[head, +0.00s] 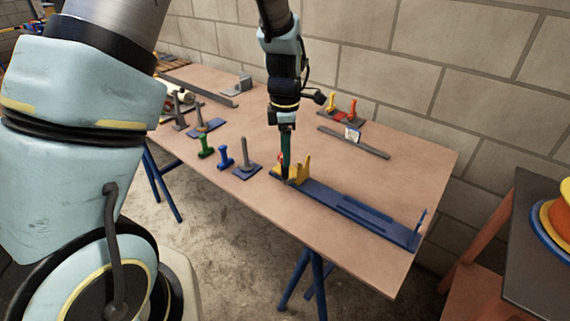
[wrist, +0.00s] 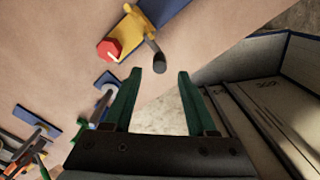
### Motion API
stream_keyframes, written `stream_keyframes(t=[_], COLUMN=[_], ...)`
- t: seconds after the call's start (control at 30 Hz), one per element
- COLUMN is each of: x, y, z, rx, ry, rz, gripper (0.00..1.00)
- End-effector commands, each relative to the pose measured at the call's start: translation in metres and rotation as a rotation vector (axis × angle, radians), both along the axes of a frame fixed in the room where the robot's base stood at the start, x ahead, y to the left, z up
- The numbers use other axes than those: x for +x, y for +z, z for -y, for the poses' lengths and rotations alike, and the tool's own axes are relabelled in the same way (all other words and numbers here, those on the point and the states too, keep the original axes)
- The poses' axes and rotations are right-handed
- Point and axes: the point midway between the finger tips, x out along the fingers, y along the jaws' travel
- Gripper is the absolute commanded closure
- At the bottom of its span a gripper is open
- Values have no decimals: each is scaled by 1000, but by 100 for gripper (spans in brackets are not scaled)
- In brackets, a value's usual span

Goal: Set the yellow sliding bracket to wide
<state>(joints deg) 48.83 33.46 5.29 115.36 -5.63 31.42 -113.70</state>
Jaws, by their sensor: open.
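The yellow sliding bracket (head: 303,169) sits at the near left end of a long blue rail (head: 345,205) along the table's front edge. In the wrist view the bracket (wrist: 127,27) is at the top, with a red knob (wrist: 108,50) on its left and a dark grey rod (wrist: 157,58) reaching down from it. My gripper (head: 285,178) points down beside the bracket's left side. In the wrist view my gripper (wrist: 155,74) has its green fingers apart, with the rod's end just beyond and between the tips. I cannot tell whether they touch it.
A green handle (head: 206,146), a blue handle (head: 224,157) and a grey post on a blue base (head: 247,168) stand left of my gripper. A grey bar (head: 353,142) lies behind the rail. A stool (head: 537,240) with an orange reel stands at right.

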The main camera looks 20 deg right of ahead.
Motion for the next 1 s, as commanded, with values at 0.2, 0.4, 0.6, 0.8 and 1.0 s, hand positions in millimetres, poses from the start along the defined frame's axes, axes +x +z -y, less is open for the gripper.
stream_keyframes(t=[0.2, 0.4, 0.6, 0.8, 1.0], x=[0, 0, 0, 0, 0], y=[-36, -52, -55, -54, -54], z=[-1, -1, 0, 0, 0], rx=[3, 0, 0, 0, 0], ry=[-1, -1, -1, -1, -1], rz=[-2, -1, 1, 0, 0], gripper=[43, 43, 43, 52, 74])
